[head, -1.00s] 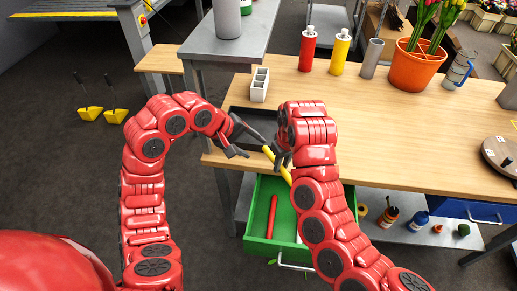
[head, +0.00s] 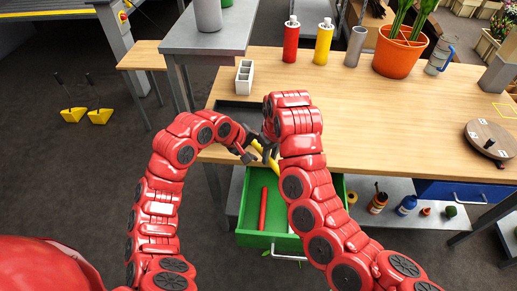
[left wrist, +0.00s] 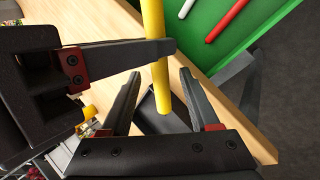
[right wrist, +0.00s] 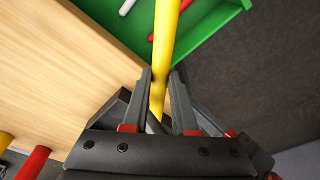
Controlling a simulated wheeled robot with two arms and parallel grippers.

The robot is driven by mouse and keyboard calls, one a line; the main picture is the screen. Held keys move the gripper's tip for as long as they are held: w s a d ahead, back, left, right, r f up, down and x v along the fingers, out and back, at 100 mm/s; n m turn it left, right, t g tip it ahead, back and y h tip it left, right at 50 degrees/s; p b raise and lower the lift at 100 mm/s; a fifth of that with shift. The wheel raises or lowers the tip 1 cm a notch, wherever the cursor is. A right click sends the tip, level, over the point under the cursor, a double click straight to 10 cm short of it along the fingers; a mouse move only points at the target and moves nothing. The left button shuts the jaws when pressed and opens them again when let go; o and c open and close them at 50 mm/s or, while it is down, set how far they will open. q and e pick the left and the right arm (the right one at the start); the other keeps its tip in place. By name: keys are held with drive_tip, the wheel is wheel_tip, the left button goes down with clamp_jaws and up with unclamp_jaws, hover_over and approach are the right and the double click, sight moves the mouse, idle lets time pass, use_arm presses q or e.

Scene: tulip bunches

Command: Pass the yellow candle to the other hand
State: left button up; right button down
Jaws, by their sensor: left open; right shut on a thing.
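The yellow candle (head: 274,163) is held above the front edge of the bench. My right gripper (right wrist: 160,76) is shut on it; the candle (right wrist: 167,30) runs between its fingers in the right wrist view. My left gripper (left wrist: 160,74) is open, one finger on each side of the candle's lower stretch (left wrist: 161,82) in the left wrist view. I cannot tell whether its fingers touch the candle. In the head view my left gripper (head: 252,152) is close beside the right one, and the right fingertips are mostly hidden by my arm.
An open green drawer (head: 337,188) lies below, with a red candle (head: 263,208) in it and a white candle (left wrist: 186,8). The wooden bench (head: 400,140) carries red and yellow bottles (head: 323,45), an orange pot (head: 399,57) and a white holder (head: 244,77). Its middle is clear.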

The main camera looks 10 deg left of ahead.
use_arm(q)
clamp_jaws()
use_arm(e)
drive_tip(key=c, duration=0.6)
unclamp_jaws()
drive_tip(key=shift+f, duration=0.1)
